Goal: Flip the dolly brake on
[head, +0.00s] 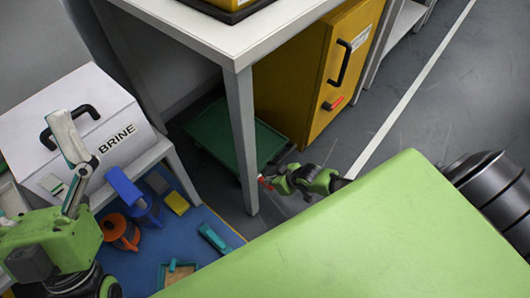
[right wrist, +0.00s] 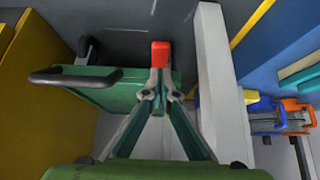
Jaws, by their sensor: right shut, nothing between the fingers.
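The dolly is a green platform (head: 215,137) low under the white table. In the right wrist view it (right wrist: 125,92) shows at the left with a dark bar handle. A red brake tab (right wrist: 160,54) stands just beyond my right fingertips in that view. In the head view the red tab (head: 265,183) is at the tip of my right gripper (head: 275,182). My right gripper (right wrist: 160,88) is shut and empty; whether it touches the tab I cannot tell. My left gripper (head: 72,150) is at the left in front of the BRINE box, its jaw opening unclear.
A white table leg (head: 243,140) stands close beside the dolly and also fills the right side of the wrist view (right wrist: 222,85). A yellow cabinet (head: 297,85) is behind. A white BRINE box (head: 110,140) sits at the left. Tools lie on a blue mat (head: 180,238).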

